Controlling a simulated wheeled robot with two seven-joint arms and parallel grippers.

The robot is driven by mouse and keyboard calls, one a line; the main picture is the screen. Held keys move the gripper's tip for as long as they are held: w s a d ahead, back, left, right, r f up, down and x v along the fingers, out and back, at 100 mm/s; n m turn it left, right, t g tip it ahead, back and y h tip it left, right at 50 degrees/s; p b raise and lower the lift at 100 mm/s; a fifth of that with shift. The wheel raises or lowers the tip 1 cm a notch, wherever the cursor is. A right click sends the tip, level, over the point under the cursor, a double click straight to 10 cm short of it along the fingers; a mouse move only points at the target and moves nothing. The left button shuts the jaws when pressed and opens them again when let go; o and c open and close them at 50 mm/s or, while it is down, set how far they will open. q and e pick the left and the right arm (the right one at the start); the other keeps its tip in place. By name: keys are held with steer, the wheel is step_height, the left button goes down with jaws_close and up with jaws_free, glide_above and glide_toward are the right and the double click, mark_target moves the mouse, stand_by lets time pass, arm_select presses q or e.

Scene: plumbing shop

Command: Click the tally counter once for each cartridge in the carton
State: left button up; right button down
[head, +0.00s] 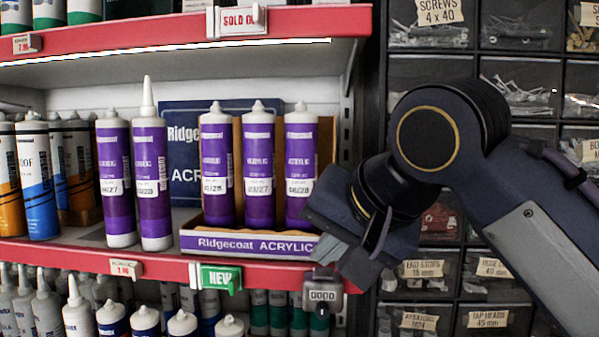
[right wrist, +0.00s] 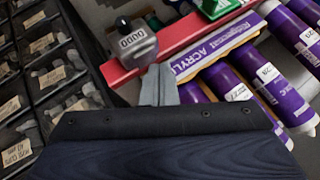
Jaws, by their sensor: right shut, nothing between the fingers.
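The tally counter (head: 322,290) is a small grey box on the red shelf edge, right of the carton; its display appears to read 0000. It also shows in the right wrist view (right wrist: 135,46). The carton (head: 250,243), labelled Ridgecoat ACRYLIC, stands on the shelf with three purple cartridges (head: 258,165) visible in a row; its right end is partly hidden by my gripper. My right gripper (head: 335,260) is shut and empty, just above and behind the counter in the head view. In the right wrist view its fingertips (right wrist: 158,86) are close to the counter; contact cannot be told. My left gripper is not in view.
Two purple cartridges (head: 134,180) stand left of the carton, outside it. A blue Ridgecoat board (head: 180,130) is behind. A green NEW tag (head: 221,278) hangs on the shelf edge. Drawers of small parts (head: 430,105) fill the right side. More cartridges stand on shelves above and below.

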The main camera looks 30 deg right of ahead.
mark_target(327, 276)
steer(key=shift+f+b, duration=0.4)
steer(key=shift+f, duration=0.15)
stand_by(0.4)
steer(key=shift+r+p, duration=1.05)
steer(key=shift+p, duration=0.1)
step_height(327, 276, up, 2)
steer(key=shift+r+p, duration=0.2)
steer(key=shift+p, duration=0.7)
steer(key=shift+r, duration=1.75)
